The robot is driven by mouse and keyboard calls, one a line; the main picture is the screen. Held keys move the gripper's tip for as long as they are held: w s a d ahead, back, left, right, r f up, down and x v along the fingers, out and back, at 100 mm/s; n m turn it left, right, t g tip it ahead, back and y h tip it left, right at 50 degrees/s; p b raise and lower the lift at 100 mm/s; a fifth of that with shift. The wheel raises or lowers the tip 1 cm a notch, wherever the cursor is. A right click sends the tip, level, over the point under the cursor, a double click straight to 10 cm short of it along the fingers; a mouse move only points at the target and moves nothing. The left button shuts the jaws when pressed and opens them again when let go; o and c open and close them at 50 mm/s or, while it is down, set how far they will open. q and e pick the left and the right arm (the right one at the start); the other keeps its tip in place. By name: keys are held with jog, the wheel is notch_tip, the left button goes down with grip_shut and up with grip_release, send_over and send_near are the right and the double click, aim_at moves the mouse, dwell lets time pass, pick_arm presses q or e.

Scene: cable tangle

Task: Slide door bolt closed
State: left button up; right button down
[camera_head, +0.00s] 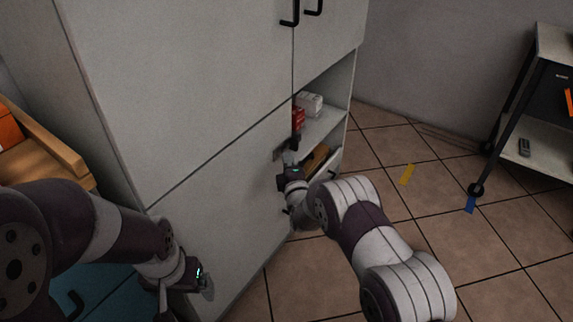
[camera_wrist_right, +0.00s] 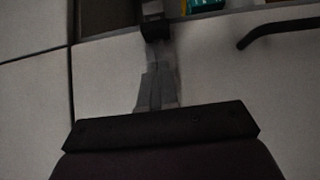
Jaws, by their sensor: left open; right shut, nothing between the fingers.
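A tall pale cabinet (camera_head: 195,60) fills the left and middle of the head view. A small dark fitting (camera_head: 295,142), which may be the door bolt, sits at the edge of its lower door (camera_head: 225,210). In the right wrist view a dark block (camera_wrist_right: 152,10) lies at the fingertips; whether it is the bolt is unclear. My right gripper (camera_head: 287,160) is shut and empty at the door edge; its fingers (camera_wrist_right: 157,60) point at the block. Contact cannot be told. My left gripper (camera_head: 204,284) is open, low in front of the cabinet, away from the fitting.
Open shelves beside the door hold a red box (camera_head: 298,118) and a white box (camera_head: 311,103). Black handles (camera_head: 290,14) are above; another dark handle (camera_wrist_right: 275,33) is right of my fingers in the wrist view.

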jog(key=s+d+p, duration=0.1)
jog(key=s+p, duration=0.3)
jog(key=s, duration=0.6)
jog(key=shift+d, duration=0.25)
jog(key=shift+f, duration=0.1)
